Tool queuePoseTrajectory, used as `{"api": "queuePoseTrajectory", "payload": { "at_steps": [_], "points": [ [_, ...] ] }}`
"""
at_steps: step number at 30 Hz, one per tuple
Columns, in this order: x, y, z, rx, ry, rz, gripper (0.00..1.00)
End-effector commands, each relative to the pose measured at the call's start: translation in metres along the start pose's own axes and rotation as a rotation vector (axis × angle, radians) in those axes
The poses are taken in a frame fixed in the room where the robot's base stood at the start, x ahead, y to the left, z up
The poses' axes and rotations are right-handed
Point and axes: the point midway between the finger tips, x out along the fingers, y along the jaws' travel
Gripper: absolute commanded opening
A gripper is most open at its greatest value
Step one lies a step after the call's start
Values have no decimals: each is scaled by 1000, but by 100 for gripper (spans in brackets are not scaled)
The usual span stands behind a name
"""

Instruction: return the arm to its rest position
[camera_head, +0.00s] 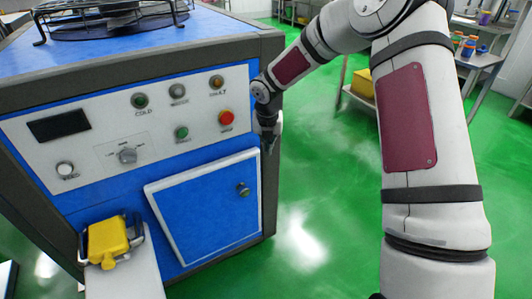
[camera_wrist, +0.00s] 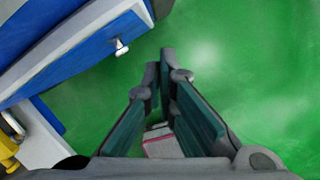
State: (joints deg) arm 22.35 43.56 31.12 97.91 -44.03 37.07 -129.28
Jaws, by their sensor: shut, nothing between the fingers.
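My arm (camera_head: 408,115) reaches up from the lower right and bends over towards the blue machine at the left. My gripper (camera_head: 268,145) points down at the machine's right front edge, close to the upper right of the blue door; I cannot tell whether it touches the machine. In the wrist view my gripper (camera_wrist: 164,68) is shut and empty, with its fingertips together over the green floor.
The blue machine (camera_head: 265,200) has a control panel (camera_head: 100,130) with knobs and buttons, and a door (camera_head: 205,205). A yellow object (camera_head: 107,240) sits on a white ledge (camera_head: 125,280) at the lower left. Green floor (camera_head: 320,200) is clear to the machine's right. Tables stand behind.

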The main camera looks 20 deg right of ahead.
Motion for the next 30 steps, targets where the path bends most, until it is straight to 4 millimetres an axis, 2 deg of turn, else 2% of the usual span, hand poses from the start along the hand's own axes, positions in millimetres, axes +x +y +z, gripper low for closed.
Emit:
{"api": "queuePoseTrajectory", "payload": {
  "at_steps": [7, 11, 14, 20, 24, 30],
  "points": [
    [-12, -1, -1, 8, -1, -3, 0],
    [-38, -6, -6, 100, -13, -28, 0],
    [-77, -14, -16, 253, -35, -61, 0],
    [-165, -38, -53, 669, -97, -113, 0],
    [-221, -54, -85, 980, -144, -118, 0],
    [-290, -76, -141, 1438, -194, -79, 0]
  ]
}}
